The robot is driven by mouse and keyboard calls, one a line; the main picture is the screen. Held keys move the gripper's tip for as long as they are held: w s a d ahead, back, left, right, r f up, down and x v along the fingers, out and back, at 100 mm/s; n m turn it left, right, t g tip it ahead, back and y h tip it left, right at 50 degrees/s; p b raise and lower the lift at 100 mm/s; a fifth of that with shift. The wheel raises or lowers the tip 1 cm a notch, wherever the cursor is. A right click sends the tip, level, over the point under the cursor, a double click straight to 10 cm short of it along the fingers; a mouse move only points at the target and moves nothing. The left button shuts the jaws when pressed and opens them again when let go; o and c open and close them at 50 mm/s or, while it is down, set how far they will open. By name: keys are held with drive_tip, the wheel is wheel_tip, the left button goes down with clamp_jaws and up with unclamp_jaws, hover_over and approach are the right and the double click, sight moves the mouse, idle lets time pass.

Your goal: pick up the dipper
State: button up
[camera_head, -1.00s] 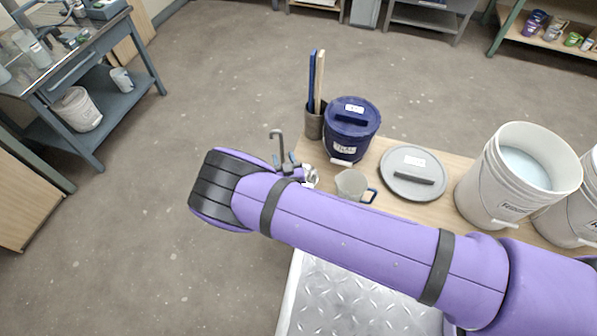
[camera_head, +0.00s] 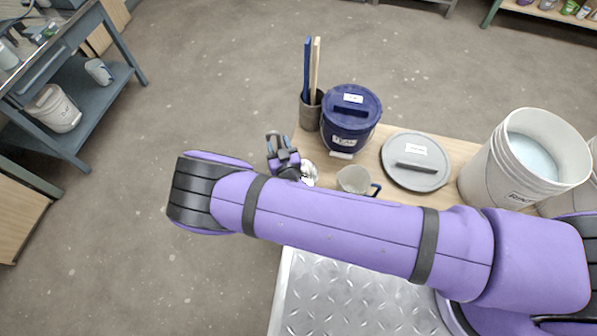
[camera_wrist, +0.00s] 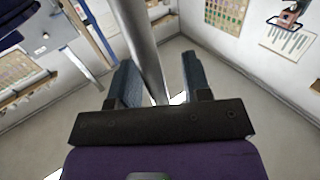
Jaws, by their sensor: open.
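The dipper shows as a long grey rod (camera_wrist: 147,45) in the wrist view, running down between the two blue-grey fingers of my gripper (camera_wrist: 160,88). The fingers are open, with the rod between them and visible space at least on its right side. In the head view my gripper (camera_head: 279,144) is beyond my purple forearm, at the left end of the wooden bench. The dipper's hooked top (camera_head: 272,134) is only just visible there among the fingers. Its lower part is hidden.
A blue lidded bucket (camera_head: 350,120), a pot with two sticks (camera_head: 310,112), a jug with a blue handle (camera_head: 353,179), a round grey lid (camera_head: 415,162) and a white bucket (camera_head: 500,165) stand close on the bench (camera_head: 455,148).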

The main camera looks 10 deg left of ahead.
clamp_jaws()
idle(1.4)
